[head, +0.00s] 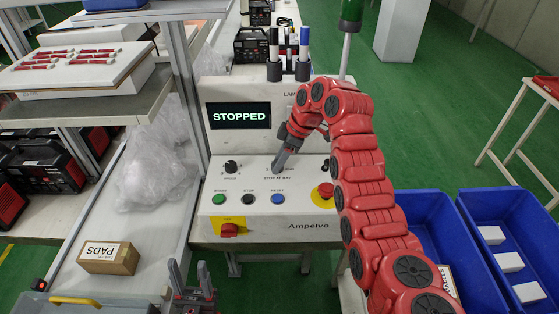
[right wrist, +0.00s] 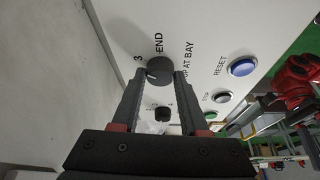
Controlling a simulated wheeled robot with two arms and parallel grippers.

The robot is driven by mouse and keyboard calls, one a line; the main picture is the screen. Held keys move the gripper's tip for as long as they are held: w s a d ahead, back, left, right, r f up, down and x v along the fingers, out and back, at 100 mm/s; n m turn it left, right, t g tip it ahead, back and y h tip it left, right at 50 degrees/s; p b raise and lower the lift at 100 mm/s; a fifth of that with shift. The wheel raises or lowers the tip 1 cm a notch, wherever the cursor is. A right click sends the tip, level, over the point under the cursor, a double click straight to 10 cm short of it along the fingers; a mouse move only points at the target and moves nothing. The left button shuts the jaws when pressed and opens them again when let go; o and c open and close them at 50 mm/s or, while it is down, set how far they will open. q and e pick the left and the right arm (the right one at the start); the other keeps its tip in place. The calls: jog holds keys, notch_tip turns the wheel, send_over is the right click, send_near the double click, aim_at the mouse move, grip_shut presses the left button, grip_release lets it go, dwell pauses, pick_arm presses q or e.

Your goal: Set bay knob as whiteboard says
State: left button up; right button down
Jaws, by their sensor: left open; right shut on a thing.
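The bay knob (right wrist: 160,70) is black and round on the pale control panel, beside the lettering "STOP AT BAY"; "3" and "END" are readable around it. A small pale mark shows on the knob's lower left face. My right gripper (right wrist: 160,78) has one finger on each side of the knob and is shut on it. In the head view the right gripper (head: 277,168) hides the knob and part of its scale. My left gripper (head: 188,277) is open and empty at the bottom, below the panel. I see no whiteboard in either view.
The panel's screen (head: 239,115) reads "STOPPED". A second knob (head: 231,167), green (head: 218,198), black (head: 248,198) and blue (head: 278,198) buttons, a red emergency button (head: 326,190) and a red switch (head: 229,230) surround it. A cardboard box (head: 109,258) and blue bins (head: 482,250) flank the panel.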

jog(key=shift+c, duration=2.1)
grip_release()
jog(key=shift+d+r, duration=0.25)
jog(key=shift+r, duration=0.35)
jog(key=v, duration=1.6)
